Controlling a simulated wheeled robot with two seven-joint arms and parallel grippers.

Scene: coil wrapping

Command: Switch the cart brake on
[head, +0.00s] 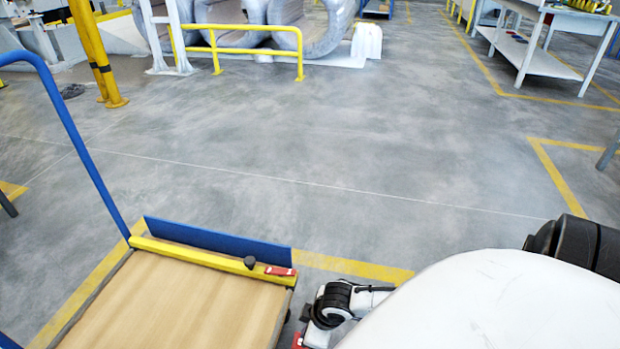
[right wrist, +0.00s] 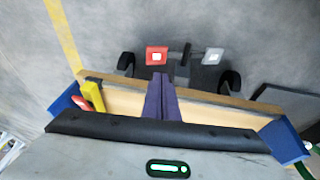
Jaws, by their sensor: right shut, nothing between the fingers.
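The cart has a tan wooden deck (head: 175,305) and a blue handle (head: 72,120), at the lower left of the head view. In the right wrist view the deck edge (right wrist: 215,103) crosses the middle. Beyond that edge are a red pedal (right wrist: 156,55) and a light grey pedal (right wrist: 214,55), low between two dark wheels. My right gripper (right wrist: 162,78) is shut and empty, its dark fingers over the deck edge and pointing toward the red pedal. Whether they touch anything is unclear. In the head view its fingers are hidden. My left gripper is out of view.
A yellow bar (head: 195,256) with a black knob (head: 249,262) and a red piece (head: 281,271) lies along the deck's far edge, beside a blue panel (head: 215,241). Open grey floor lies beyond. Wrapped coils (head: 275,30) and a white table (head: 555,20) stand farther back.

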